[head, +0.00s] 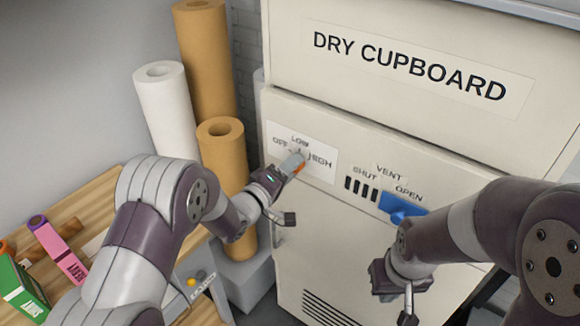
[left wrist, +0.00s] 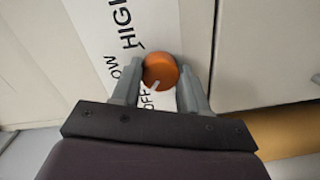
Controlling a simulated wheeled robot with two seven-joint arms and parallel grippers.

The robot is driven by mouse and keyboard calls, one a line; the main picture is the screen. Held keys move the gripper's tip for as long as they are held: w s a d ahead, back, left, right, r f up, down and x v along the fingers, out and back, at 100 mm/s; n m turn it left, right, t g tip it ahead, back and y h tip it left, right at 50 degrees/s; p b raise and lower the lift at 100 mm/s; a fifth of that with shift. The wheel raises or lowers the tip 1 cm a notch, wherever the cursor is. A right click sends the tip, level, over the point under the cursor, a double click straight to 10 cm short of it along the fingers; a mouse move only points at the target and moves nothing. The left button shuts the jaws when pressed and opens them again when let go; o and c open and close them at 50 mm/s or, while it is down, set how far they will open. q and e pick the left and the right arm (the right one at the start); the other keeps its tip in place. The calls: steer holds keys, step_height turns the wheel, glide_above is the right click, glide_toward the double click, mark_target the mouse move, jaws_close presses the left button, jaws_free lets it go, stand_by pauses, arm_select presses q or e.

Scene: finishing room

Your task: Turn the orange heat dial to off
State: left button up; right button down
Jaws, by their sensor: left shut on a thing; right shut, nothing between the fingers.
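The orange heat dial (head: 299,170) sits on a white label plate on the dry cupboard's front, mostly hidden by my left gripper (head: 292,164) in the head view. In the left wrist view the round orange dial (left wrist: 160,70) lies between the two grey fingers, which are shut on its sides. Its white pointer mark points down and slightly left, toward the OFF word. LOW and HIGH are printed further round the plate. My right gripper (head: 408,312) is shut and empty, low in front of the cupboard, away from the dial.
Brown rolls (head: 221,150) and a white roll (head: 165,105) stand left of the cupboard.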

arm_select(q)
steer(key=shift+n, duration=1)
steer(key=o, duration=1.1)
steer(key=shift+c, duration=0.2)
steer(key=b+v, duration=0.1)
steer(key=v, duration=1.1)
steer(key=shift+s+a+b, duration=0.25)
steer(key=shift+s+b, duration=0.05)
steer(key=shift+b, duration=0.05)
